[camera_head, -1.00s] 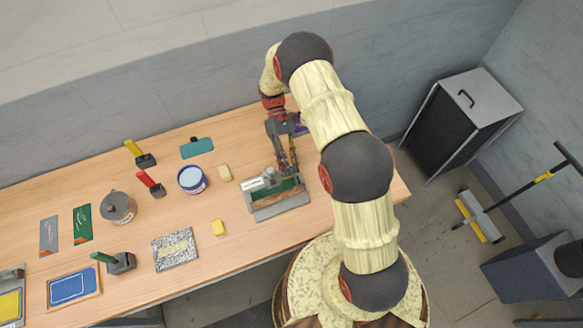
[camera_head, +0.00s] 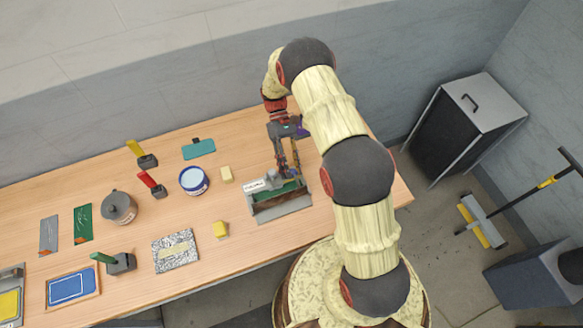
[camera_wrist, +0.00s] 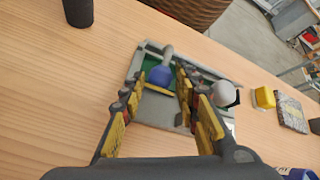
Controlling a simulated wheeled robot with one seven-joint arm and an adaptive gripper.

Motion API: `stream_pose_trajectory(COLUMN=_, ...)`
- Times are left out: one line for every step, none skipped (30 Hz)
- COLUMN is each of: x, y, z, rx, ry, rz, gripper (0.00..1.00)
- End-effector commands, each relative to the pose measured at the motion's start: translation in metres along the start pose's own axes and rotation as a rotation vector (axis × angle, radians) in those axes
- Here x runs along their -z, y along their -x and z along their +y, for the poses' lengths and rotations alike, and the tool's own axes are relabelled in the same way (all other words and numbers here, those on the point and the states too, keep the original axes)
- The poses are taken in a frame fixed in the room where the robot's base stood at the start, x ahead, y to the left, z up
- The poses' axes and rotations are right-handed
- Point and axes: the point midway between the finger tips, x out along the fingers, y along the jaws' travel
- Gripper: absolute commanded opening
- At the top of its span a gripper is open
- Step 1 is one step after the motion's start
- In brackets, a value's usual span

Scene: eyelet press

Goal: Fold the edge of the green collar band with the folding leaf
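The grey press fixture (camera_head: 283,212) stands on the table's right part, with a small white label on its left. Part of the green band (camera_head: 291,187) shows inside it, beside a dark brown strip (camera_head: 280,200); I cannot tell surely which part is the folding leaf. My gripper (camera_head: 288,172) points down over the fixture's back part. In the wrist view my fingers (camera_wrist: 160,95) are apart. Between them, beyond the tips, show a blue piece with a grey knob (camera_wrist: 160,75) and a little green band (camera_wrist: 149,63). I see no contact; the fingers hide part of the fixture.
A yellow block (camera_head: 220,230), a cream block (camera_head: 226,174) and a blue-rimmed tub (camera_head: 193,180) stand left of the fixture. A speckled pad (camera_head: 175,262) lies front left. A dark cylinder (camera_wrist: 78,12) stands near the fixture in the wrist view. The table's right end is mostly clear.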

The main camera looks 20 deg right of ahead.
Motion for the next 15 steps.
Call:
stream_pose_trajectory(x=-0.0004, y=0.0004, z=0.0, rx=0.0, ry=0.0, rz=0.0, gripper=0.36)
stream_pose_trajectory(x=-0.0006, y=0.0005, z=0.0, rx=0.0, ry=0.0, rz=0.0, gripper=0.38)
stream_pose_trajectory(x=-0.0007, y=0.0006, z=-0.0001, rx=0.0, ry=0.0, rz=0.0, gripper=0.4)
stream_pose_trajectory(x=-0.0009, y=0.0007, z=-0.0001, rx=0.0, ry=0.0, rz=-0.001, gripper=0.41)
stream_pose_trajectory(x=-0.0009, y=0.0007, z=-0.0001, rx=0.0, ry=0.0, rz=-0.001, gripper=0.41)
stream_pose_trajectory(x=-0.0011, y=0.0008, z=-0.0001, rx=0.0, ry=0.0, rz=-0.001, gripper=0.41)
stream_pose_trajectory(x=-0.0011, y=0.0008, z=-0.0002, rx=0.0, ry=-0.001, rz=-0.001, gripper=0.41)
stream_pose_trajectory(x=-0.0012, y=0.0009, z=-0.0002, rx=0.0, ry=-0.001, rz=-0.001, gripper=0.41)
stream_pose_trajectory(x=-0.0013, y=0.0009, z=-0.0002, rx=0.0, ry=-0.001, rz=-0.001, gripper=0.41)
stream_pose_trajectory(x=-0.0013, y=0.0009, z=-0.0002, rx=0.0, ry=-0.001, rz=-0.001, gripper=0.41)
stream_pose_trajectory(x=-0.0014, y=0.0011, z=-0.0002, rx=0.0, ry=-0.001, rz=-0.001, gripper=0.41)
stream_pose_trajectory(x=-0.0014, y=0.0017, z=-0.0002, rx=0.0, ry=-0.001, rz=-0.001, gripper=0.41)
stream_pose_trajectory(x=-0.0013, y=0.0027, z=-0.0002, rx=0.0, ry=-0.001, rz=-0.001, gripper=0.41)
stream_pose_trajectory(x=-0.0013, y=0.0042, z=-0.0002, rx=0.0, ry=-0.001, rz=-0.001, gripper=0.41)
stream_pose_trajectory(x=-0.0013, y=0.0073, z=-0.0002, rx=0.0, ry=-0.001, rz=-0.001, gripper=0.41)
